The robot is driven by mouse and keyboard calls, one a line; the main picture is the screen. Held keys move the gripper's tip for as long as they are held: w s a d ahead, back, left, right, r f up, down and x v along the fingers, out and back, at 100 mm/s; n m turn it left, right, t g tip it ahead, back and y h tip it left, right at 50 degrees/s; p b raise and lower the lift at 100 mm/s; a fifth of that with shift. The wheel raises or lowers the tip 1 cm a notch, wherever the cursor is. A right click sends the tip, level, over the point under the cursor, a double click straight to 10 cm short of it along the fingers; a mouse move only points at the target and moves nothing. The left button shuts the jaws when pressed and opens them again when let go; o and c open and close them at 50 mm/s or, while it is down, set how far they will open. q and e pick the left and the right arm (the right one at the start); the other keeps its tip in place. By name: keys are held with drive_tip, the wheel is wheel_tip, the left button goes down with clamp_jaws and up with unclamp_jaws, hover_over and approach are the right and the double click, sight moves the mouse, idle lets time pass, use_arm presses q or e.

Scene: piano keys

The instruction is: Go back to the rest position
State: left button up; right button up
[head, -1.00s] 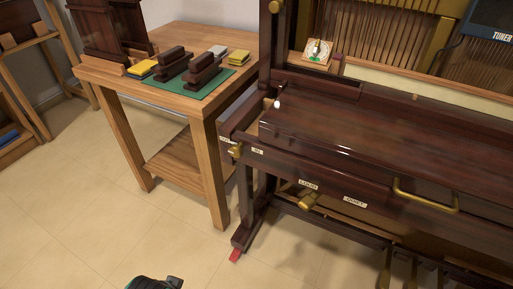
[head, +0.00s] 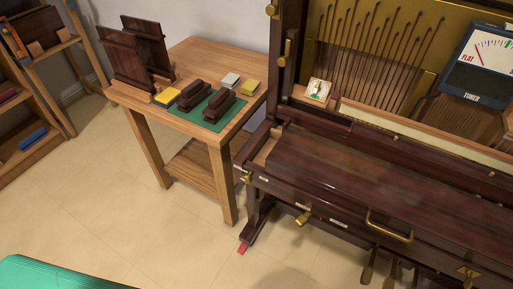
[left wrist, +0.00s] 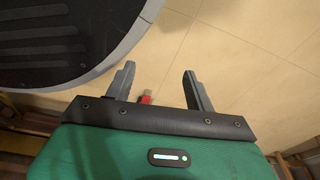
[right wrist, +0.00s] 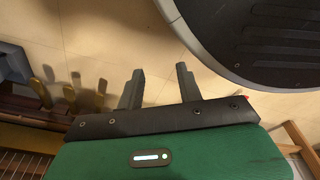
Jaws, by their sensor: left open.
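My left gripper (left wrist: 158,72) is open, with its two grey fingers wide apart. A small red piece (left wrist: 145,98) shows between them beside the left finger, and pale floor tiles lie beyond. My right gripper (right wrist: 161,70) has its fingers apart, with only floor seen between them. In the head view no gripper fingers show; a green part of mine fills the bottom left corner. The dark wooden piano (head: 350,175) stands at the right with its front lid closed over the key area.
A wooden table (head: 205,62) at the back left bears a green mat (head: 187,112) with dark wooden blocks on it. A tuner (head: 480,60) is at the upper right. Shelves (head: 30,150) stand at the far left. The tiled floor (head: 110,215) in front is clear.

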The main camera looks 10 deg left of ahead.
use_arm(q)
drive_tip(key=s+a+r+p, duration=0.1)
drive_tip(key=s+a+p, duration=0.1)
drive_tip(key=s+p, duration=0.8)
drive_tip(key=s, duration=0.3)
drive_tip(key=shift+s+a+r+g, duration=0.25)
drive_tip(key=shift+s+a+g, duration=0.05)
drive_tip(key=shift+s+g, duration=0.1)
drive_tip(key=shift+s+f, duration=0.1)
drive_tip(key=shift+c, duration=0.2)
use_arm(e)
drive_tip(key=s+d+r, duration=0.1)
drive_tip(key=s+d, duration=0.1)
drive_tip(key=s, duration=1.2)
drive_tip(key=shift+d+r+g, duration=0.15)
drive_tip(key=shift+d+g, duration=0.2)
drive_tip(key=shift+g, duration=0.05)
